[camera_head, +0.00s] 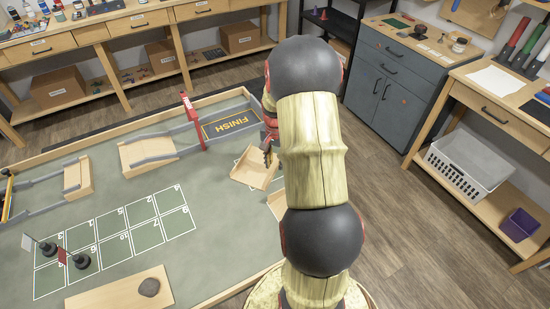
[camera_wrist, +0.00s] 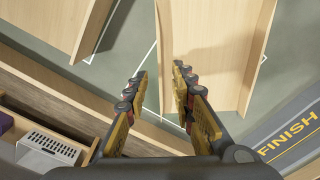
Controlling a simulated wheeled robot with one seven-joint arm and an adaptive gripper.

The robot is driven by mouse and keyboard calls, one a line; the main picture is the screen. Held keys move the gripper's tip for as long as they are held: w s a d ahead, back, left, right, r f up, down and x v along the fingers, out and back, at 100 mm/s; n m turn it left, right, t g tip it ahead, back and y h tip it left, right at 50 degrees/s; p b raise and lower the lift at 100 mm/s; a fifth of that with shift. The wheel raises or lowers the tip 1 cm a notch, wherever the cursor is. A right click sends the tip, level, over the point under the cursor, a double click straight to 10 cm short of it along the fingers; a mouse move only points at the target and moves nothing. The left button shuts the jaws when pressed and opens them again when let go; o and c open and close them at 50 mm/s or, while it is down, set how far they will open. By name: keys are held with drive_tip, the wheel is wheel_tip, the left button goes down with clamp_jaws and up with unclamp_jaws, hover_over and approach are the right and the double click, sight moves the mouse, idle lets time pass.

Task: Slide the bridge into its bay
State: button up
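A light wooden bridge piece with raised side walls (camera_head: 254,172) lies on the green mat below my gripper. It also shows at the top middle of the wrist view (camera_wrist: 218,45). A second wooden piece (camera_head: 275,204) is partly hidden behind my arm; a similar one is at the upper left of the wrist view (camera_wrist: 48,25). White lines on the mat run beside and between these pieces; I cannot tell which outline is the bay.
The FINISH pad (camera_head: 229,123) and a red gate post (camera_head: 190,115) stand beyond the bridge. Wooden and grey track pieces (camera_head: 147,153) lie leftward. Flagged cones (camera_head: 81,260) and a stone on a plank (camera_head: 149,287) are nearer. A low wooden border (camera_wrist: 165,135) edges the mat.

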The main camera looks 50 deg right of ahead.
drive_tip(key=shift+f+b, duration=0.35)
drive_tip(key=shift+f, duration=1.1)
drive_tip(key=shift+c, duration=1.2)
drive_tip(key=c, duration=0.4)
clamp_jaws()
